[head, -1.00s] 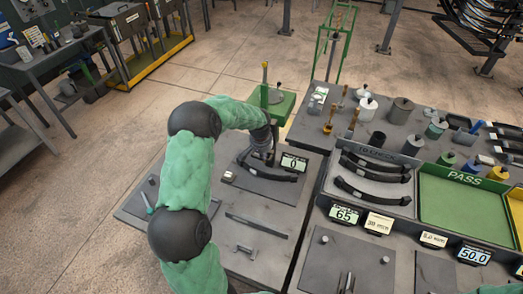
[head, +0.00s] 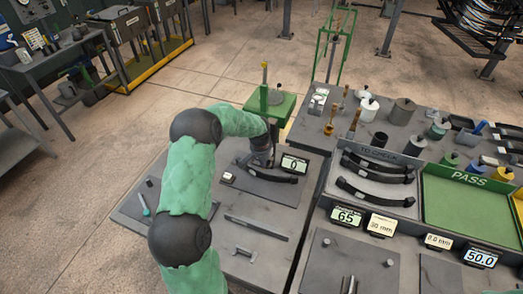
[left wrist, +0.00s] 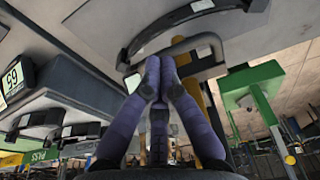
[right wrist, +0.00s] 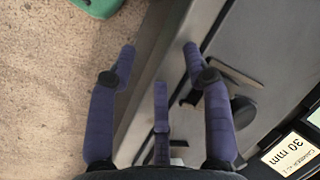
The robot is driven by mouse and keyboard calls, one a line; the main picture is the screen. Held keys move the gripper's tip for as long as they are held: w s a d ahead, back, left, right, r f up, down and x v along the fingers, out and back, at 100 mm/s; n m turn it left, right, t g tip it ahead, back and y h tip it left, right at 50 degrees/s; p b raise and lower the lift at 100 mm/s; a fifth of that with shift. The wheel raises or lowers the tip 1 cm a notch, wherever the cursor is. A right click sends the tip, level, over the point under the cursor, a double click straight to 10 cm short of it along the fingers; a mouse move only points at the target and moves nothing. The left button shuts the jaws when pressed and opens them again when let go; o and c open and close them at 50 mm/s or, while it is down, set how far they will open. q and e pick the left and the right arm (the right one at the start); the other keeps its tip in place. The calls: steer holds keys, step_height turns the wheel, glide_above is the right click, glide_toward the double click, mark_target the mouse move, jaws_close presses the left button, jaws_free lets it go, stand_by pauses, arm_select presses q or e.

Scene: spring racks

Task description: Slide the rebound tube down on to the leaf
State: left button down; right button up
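A dark curved leaf (head: 283,176) lies on a plate on the left bench. My left gripper (head: 263,160) points down at the leaf's left part. In the left wrist view its fingertips (left wrist: 160,66) are drawn together beside a grey bent strap or loop (left wrist: 183,44) and the leaf (left wrist: 185,18). The fingers look shut; I cannot tell whether anything is pinched between them. I cannot surely pick out the rebound tube; the fingers and arm may hide it. My right gripper (right wrist: 158,65) is open and empty above the bench's edge.
A display reading 0 (head: 294,164) stands close behind the leaf. A green stand (head: 270,104) is beyond the gripper. To the right, a tray (head: 405,205) holds dark curved leaves, beside a green PASS tray (head: 460,215). A flat bar (head: 256,227) lies in front.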

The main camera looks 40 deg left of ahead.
arm_select(q)
steer(key=shift+a+f+b, duration=0.2)
steer(key=shift+f+b, duration=0.65)
steer(key=shift+f, duration=0.35)
arm_select(e)
steer(key=shift+s+a+f, duration=0.1)
steer(key=shift+s+f, duration=0.15)
steer(key=shift+f, duration=0.25)
steer(key=shift+s+a+f, duration=0.1)
steer(key=shift+s+f, duration=0.1)
steer(key=shift+f, duration=0.25)
arm_select(q)
steer(key=shift+f+b, duration=0.4)
steer(key=shift+f, duration=0.15)
arm_select(e)
steer(key=shift+o, duration=0.6)
steer(key=shift+f, duration=0.4)
steer(key=shift+s+f+b, duration=0.1)
steer(key=shift+f+b, duration=0.2)
steer(key=shift+b, duration=0.15)
arm_select(q)
steer(key=shift+r+p, duration=0.75)
steer(key=shift+r, duration=0.3)
arm_select(e)
steer(key=shift+w+r, duration=0.2)
steer(key=shift+r, duration=0.3)
arm_select(q)
steer(key=shift+d, duration=0.1)
arm_select(e)
steer(key=shift+d, duration=0.1)
